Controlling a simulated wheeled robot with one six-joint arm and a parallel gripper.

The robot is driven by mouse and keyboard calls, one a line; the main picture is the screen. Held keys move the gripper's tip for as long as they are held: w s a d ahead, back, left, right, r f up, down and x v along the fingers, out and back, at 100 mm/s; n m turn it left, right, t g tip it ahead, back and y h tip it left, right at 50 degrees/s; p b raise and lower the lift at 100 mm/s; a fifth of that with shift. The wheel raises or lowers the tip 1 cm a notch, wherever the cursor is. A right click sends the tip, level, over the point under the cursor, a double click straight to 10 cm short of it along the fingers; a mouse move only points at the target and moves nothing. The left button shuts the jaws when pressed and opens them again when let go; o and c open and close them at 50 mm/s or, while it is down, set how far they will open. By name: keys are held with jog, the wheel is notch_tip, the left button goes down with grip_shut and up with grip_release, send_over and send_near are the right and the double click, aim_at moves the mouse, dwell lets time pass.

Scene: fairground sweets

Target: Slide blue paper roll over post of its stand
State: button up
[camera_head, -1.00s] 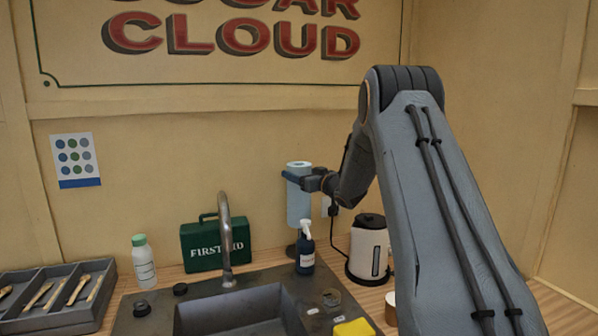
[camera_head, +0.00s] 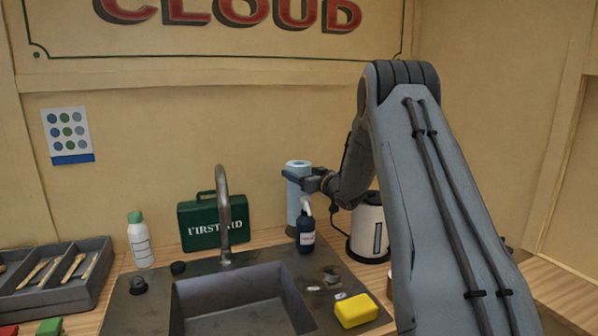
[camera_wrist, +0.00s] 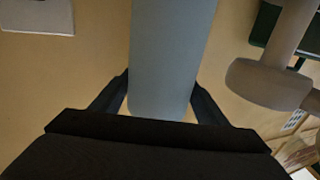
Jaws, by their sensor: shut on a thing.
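The blue paper roll (camera_head: 293,205) is a pale blue upright cylinder with an open core at its top, behind the sink. My gripper (camera_head: 300,176) is shut on its upper part from the right. In the wrist view the roll (camera_wrist: 172,60) runs between the two dark fingers of my gripper (camera_wrist: 160,100). The roll's lower end is partly hidden by the soap bottle. The post does not show, and I cannot tell whether the roll is around it. The stand's base is mostly hidden.
A dark blue pump bottle (camera_head: 306,235) stands right in front of the roll. A white kettle (camera_head: 367,230) is to the right, a green first aid case (camera_head: 205,224) to the left. The sink tap (camera_head: 224,215) rises in front. A yellow sponge (camera_head: 356,310) lies at the sink's edge.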

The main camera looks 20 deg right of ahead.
jog(key=shift+f, duration=0.1)
jog(key=o, duration=1.7)
jog(key=shift+c, duration=0.2)
jog(key=b+v, duration=0.2)
jog(key=v, duration=0.5)
jog(key=shift+s+b, duration=0.3)
jog(key=shift+s, duration=0.05)
